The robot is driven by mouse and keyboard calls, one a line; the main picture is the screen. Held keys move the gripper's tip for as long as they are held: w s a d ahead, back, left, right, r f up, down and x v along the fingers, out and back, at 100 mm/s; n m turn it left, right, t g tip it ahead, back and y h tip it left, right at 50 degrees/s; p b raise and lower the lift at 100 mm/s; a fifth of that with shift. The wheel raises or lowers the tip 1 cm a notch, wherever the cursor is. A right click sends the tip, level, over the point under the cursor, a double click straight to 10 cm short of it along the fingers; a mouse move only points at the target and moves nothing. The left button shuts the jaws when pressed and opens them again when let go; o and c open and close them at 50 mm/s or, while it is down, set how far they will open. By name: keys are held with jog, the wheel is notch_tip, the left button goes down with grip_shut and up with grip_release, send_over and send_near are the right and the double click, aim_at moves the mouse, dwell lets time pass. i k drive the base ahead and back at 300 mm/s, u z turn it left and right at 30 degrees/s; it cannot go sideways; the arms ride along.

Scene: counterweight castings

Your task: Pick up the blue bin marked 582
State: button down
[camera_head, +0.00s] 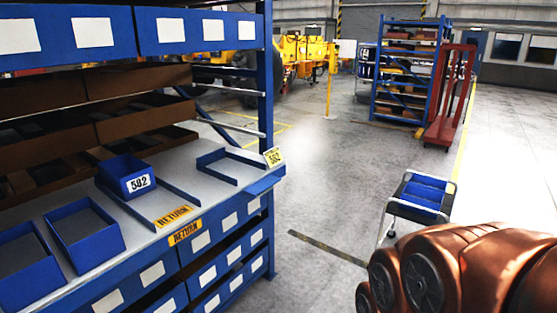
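The blue bin marked 582 (138,184) stands upright on the grey worktop of the blue shelf unit, left of centre. Its white label with black digits faces me, and its top is open; I cannot tell what is inside. A low blue guide rail (165,187) runs along the worktop close to its right. My gripper is not in view.
Two larger open blue bins (85,238) stand nearer, at the left. A blue U-shaped bracket (231,160) lies to the right, by a yellow 582 tag (273,156). A blue-topped cart (424,192) stands on the floor.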

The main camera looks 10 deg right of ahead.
aim_at(428, 183)
jog(key=z, duration=2.8)
jog(key=i, duration=4.5)
jog(key=u, duration=3.3)
